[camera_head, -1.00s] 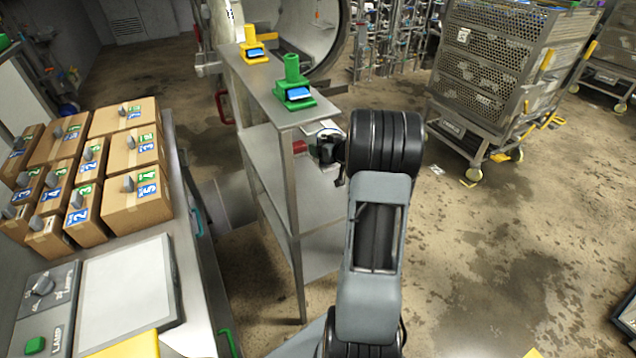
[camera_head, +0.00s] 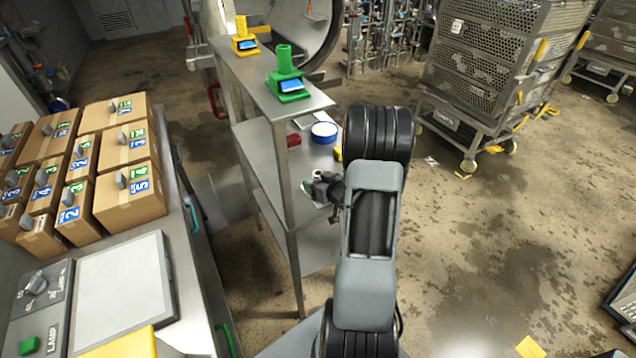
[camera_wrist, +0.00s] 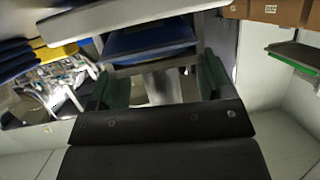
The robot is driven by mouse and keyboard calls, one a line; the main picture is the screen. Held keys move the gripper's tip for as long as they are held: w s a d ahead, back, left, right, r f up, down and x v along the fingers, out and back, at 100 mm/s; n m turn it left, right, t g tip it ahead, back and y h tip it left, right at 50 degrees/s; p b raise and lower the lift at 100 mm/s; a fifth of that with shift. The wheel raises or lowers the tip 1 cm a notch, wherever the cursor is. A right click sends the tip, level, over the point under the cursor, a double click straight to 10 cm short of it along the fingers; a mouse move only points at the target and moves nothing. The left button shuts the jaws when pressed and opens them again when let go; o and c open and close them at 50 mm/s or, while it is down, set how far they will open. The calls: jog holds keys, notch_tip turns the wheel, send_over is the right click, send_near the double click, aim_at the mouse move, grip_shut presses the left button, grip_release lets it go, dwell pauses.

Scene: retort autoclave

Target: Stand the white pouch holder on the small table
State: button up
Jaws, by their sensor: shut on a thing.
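My gripper (camera_head: 325,188) is at the open side of the grey metal rack, by its middle shelf. In the wrist view its green-padded fingers (camera_wrist: 162,88) are shut on a pale upright part, which I take to be the white pouch holder (camera_wrist: 160,84). A blue panel and a pale slab show just beyond it. In the head view only a small white bit of the holder (camera_head: 318,174) shows; the gripper and arm hide the rest. I cannot tell which surface is the small table, nor whether the holder touches the shelf.
The rack's top (camera_head: 245,70) bears a green holder (camera_head: 287,78) and a yellow holder (camera_head: 242,38). Cartons (camera_head: 128,195) stand left. A basket trolley (camera_head: 485,60) stands right; floor between is clear.

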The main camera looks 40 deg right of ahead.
jog(key=shift+f, duration=0.1)
jog(key=o, duration=0.8)
jog(key=shift+f, duration=0.1)
jog(key=o, duration=0.5)
jog(key=v, duration=1.2)
